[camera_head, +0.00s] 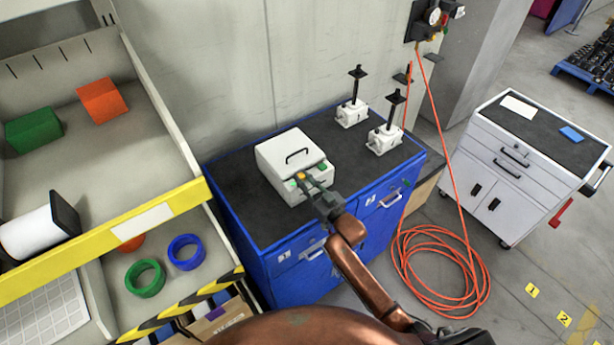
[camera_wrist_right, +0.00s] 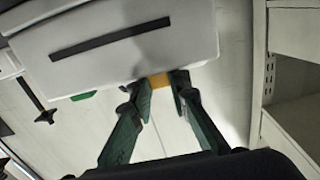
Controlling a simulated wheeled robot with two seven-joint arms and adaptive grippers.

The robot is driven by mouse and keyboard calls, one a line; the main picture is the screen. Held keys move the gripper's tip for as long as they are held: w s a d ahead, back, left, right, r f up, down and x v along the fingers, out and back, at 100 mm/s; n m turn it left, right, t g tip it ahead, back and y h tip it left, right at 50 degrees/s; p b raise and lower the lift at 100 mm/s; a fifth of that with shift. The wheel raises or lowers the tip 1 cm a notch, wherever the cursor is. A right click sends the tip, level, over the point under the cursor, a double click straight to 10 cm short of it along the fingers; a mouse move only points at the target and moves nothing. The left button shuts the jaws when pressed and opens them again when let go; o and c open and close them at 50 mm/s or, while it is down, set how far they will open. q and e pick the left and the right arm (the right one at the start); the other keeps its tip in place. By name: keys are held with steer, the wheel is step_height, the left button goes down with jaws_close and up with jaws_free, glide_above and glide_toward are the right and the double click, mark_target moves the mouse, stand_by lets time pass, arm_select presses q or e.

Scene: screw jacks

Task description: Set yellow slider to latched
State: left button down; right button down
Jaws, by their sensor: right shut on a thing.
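The yellow slider (camera_head: 301,175) is on the front of a white box (camera_head: 283,150) on the blue cabinet. It also shows in the right wrist view (camera_wrist_right: 159,80), between my fingertips. My right gripper (camera_head: 306,182) reaches the box front from below and is shut on the slider, covering part of it. In the right wrist view its two green fingers (camera_wrist_right: 165,84) meet the slider from both sides. The slider's exact position along its track cannot be told. My left gripper is not in view.
Green parts (camera_head: 321,166) sit beside the slider. Two white screw jacks (camera_head: 352,113) stand at the right of the dark cabinet top (camera_head: 238,190). A yellow-edged shelf (camera_head: 182,205) is close on the left. An orange hose (camera_head: 440,230) coils on the floor.

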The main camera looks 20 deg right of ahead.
steer(key=c, duration=1.8)
jaws_free()
steer(key=shift+a, duration=0.15)
steer(key=v, duration=1.2)
